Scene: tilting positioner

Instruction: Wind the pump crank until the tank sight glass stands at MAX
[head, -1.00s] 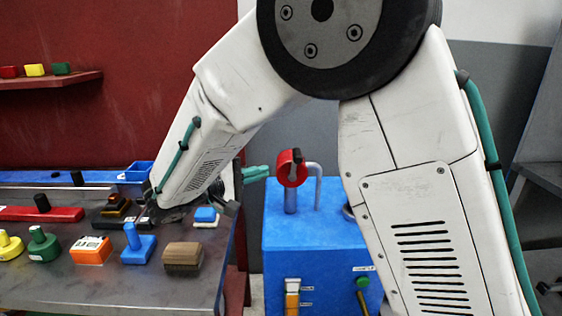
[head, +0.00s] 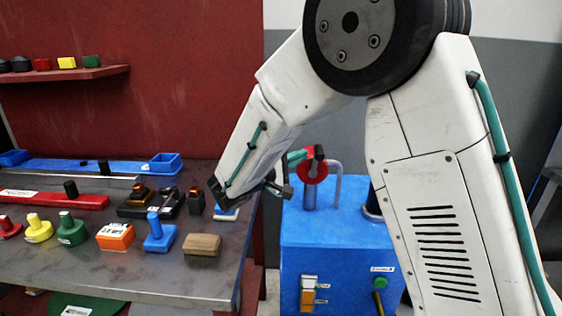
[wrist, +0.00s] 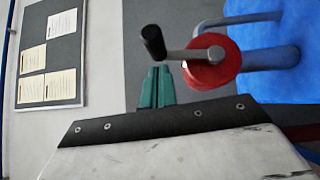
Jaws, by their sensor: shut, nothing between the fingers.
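The pump crank (head: 313,170) is a red wheel with a black handle knob, on top of the blue tank (head: 335,220). In the wrist view the red crank hub (wrist: 211,62) carries a grey arm out to the black knob (wrist: 153,42). My gripper (head: 297,157) has teal fingers, shut and empty, just left of the crank. In the wrist view my gripper (wrist: 156,88) points up just below the knob; I cannot tell whether they touch. The sight glass (head: 308,297) on the tank front is pale above and amber below; its small labels are unreadable.
A green knob (head: 380,284) with a label is on the tank front. A grey pipe (head: 337,180) stands beside the crank. The workbench (head: 140,275) on the left holds several coloured blocks and knobs. A shelf (head: 100,73) hangs on the red wall.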

